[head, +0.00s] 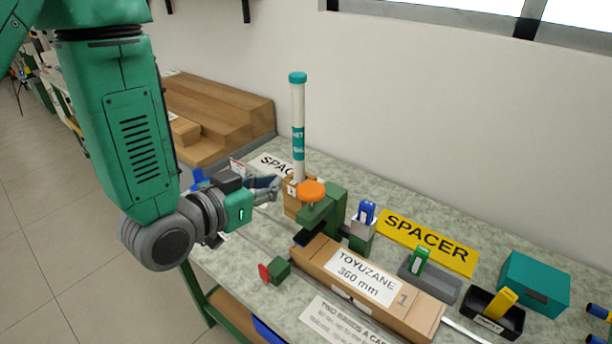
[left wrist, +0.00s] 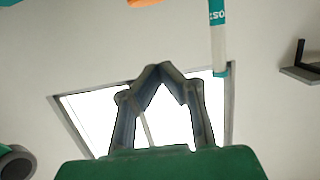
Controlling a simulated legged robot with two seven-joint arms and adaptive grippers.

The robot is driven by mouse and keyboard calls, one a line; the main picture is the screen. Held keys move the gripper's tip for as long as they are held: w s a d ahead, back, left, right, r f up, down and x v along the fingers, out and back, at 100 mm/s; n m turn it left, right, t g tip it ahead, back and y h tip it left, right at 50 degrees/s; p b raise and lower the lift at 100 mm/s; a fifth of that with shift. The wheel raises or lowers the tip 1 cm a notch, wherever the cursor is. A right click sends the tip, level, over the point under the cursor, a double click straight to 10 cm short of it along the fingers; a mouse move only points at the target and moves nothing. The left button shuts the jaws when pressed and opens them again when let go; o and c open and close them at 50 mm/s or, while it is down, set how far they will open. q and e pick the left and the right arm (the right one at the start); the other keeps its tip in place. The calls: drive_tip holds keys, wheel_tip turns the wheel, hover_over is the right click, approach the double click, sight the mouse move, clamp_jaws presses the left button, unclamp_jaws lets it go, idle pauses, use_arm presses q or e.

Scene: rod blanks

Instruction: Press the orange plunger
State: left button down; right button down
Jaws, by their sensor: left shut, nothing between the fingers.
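The orange plunger (head: 312,191) is a round orange cap on top of a green fixture (head: 330,208) on the bench. A sliver of orange (left wrist: 146,2) shows at the top edge of the left wrist view. My left gripper (head: 277,188) is just left of the plunger in the head view, at about its height, apart from it in the picture. Its fingers are shut with nothing between them; in the left wrist view the fingertips (left wrist: 165,68) meet in front of a bright window. My right gripper is not in view.
A tall white tube with teal bands (head: 298,110) stands behind the plunger. A long cardboard box (head: 370,287) lies in front. A blue-and-white holder (head: 364,220), a yellow SPACER sign (head: 428,241) and a teal box (head: 533,283) stand to the right on the bench.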

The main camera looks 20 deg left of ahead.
sight(306, 191)
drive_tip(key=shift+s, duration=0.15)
